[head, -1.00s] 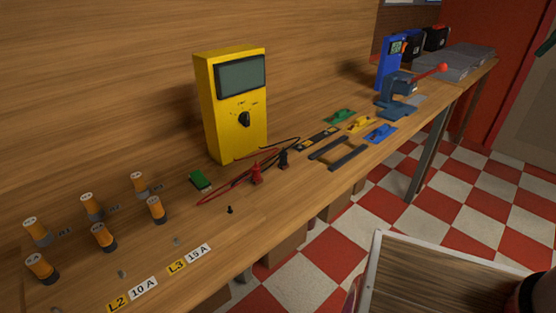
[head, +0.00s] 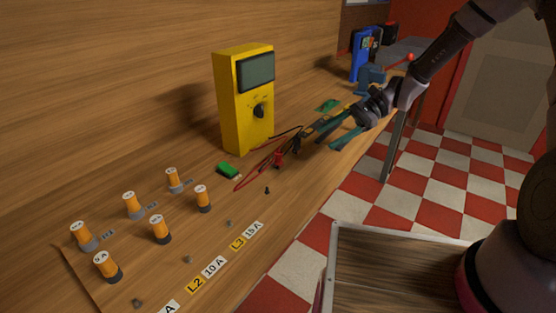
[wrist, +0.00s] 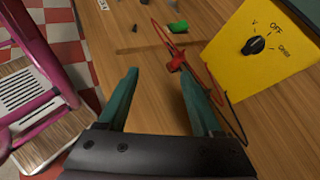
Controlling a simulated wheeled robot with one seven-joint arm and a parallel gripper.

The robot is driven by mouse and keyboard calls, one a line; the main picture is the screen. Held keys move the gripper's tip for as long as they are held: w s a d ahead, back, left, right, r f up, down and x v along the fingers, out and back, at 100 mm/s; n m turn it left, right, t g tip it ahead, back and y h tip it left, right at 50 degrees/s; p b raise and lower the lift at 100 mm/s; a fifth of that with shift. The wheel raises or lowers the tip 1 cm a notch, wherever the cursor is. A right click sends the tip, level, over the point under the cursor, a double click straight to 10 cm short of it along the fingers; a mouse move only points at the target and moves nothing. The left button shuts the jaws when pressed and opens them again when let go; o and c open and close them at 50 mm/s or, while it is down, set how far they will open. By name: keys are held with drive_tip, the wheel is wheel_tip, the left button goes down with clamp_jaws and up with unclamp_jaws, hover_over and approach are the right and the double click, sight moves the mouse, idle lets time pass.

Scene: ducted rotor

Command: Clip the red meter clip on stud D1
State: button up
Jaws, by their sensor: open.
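The red meter clip (head: 278,159) stands on the bench in front of the yellow meter (head: 243,100), with a red lead running from it. In the wrist view the red clip (wrist: 176,62) lies just beyond the fingertips, nearer the right one. My gripper (head: 325,138) is open and empty, with teal fingers reaching over the bench to the right of the clip; the fingers also show in the wrist view (wrist: 160,72). A black clip (head: 297,145) stands beside the red one. I cannot read a D1 label, so I cannot tell which stud is D1.
Several orange-topped cylinders (head: 160,229) and small grey studs (head: 187,259) are at the bench's near left. A green block (head: 228,170) and a small black piece (head: 267,190) lie near the meter. A wooden tray (head: 390,270) is at lower right. Bench between cylinders and clip is mostly clear.

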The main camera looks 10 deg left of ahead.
sight(278, 160)
drive_tip(key=a+f+m+y, duration=0.1)
drive_tip(key=a+f+y, duration=0.1)
drive_tip(key=a+f+m+y, duration=0.1)
drive_tip(key=a+f+m, duration=0.1)
drive_tip(key=a, duration=0.1)
drive_tip(key=a+f+m+y, duration=0.1)
drive_tip(key=a+f+y, duration=0.1)
drive_tip(key=f, duration=0.1)
drive_tip(key=shift+a+f+m+g+y, duration=0.1)
drive_tip(key=shift+a+m+g+y, duration=0.2)
drive_tip(key=x, duration=1)
drive_tip(key=shift+a+f, duration=0.1)
drive_tip(key=shift+a, duration=0.3)
drive_tip(key=shift+c, duration=0.4)
clamp_jaws()
